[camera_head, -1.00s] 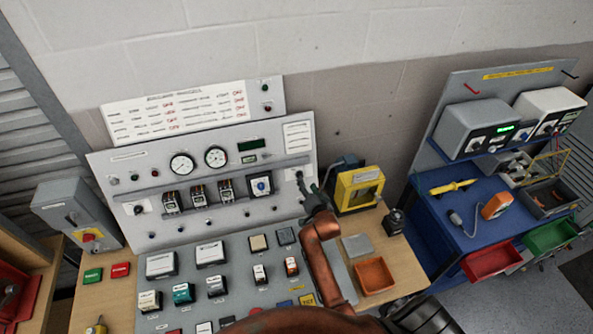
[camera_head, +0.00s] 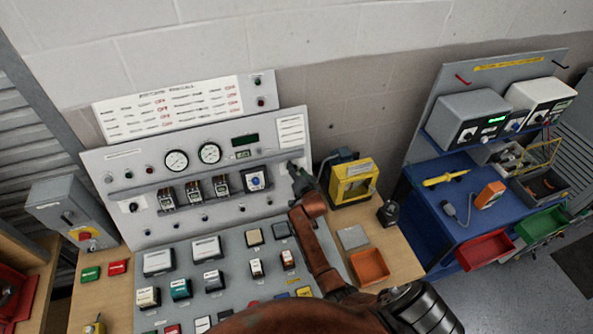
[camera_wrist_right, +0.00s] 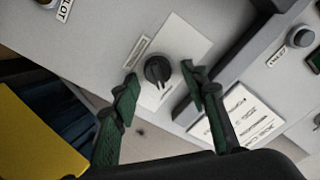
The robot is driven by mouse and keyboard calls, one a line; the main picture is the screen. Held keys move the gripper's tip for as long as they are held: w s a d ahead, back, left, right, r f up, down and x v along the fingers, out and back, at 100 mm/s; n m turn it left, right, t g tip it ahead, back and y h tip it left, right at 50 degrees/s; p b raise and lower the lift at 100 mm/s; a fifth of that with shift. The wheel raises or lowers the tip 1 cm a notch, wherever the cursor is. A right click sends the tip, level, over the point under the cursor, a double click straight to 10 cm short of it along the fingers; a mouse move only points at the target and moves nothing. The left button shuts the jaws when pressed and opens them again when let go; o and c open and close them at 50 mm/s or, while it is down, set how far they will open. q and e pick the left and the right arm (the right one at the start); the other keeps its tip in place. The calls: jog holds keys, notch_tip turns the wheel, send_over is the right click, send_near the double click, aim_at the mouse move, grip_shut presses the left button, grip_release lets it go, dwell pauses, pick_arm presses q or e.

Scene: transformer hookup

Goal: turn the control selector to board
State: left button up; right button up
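A black rotary selector knob (camera_wrist_right: 158,70) sits on a pale square plate on the grey panel, with a small label beside it that I cannot read. My right gripper (camera_wrist_right: 160,75) is open, with its green-black fingertips on either side of the knob and gaps showing on both sides. In the head view, my right gripper (camera_head: 303,180) is at the upper right of the control panel (camera_head: 120,215) and largely hides the knob. My left gripper is not in view.
Left of my right gripper are a blue-plated selector (camera_head: 256,180), dark switches and two round gauges (camera_head: 176,160). A yellow-framed device (camera_head: 353,182) stands close on the right, with an orange tray (camera_head: 369,267) in front. A blue bench (camera_head: 420,190) is farther right.

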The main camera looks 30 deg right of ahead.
jog(key=c, duration=0.5)
grip_shut()
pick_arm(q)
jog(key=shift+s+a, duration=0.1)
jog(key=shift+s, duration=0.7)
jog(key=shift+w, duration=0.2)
pick_arm(e)
jog(key=shift+n, duration=0.6)
jog(key=n, duration=0.7)
jog(key=shift+a+r, duration=0.1)
jog(key=shift+a, duration=0.05)
jog(key=n, duration=0.4)
jog(key=shift+a+n+y+p, duration=0.2)
jog(key=shift+n+y+p, duration=0.1)
jog(key=shift+y+p, duration=0.1)
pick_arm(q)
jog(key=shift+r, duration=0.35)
pick_arm(e)
jog(key=shift+w+a+n, duration=0.1)
jog(key=shift+n, duration=1.7)
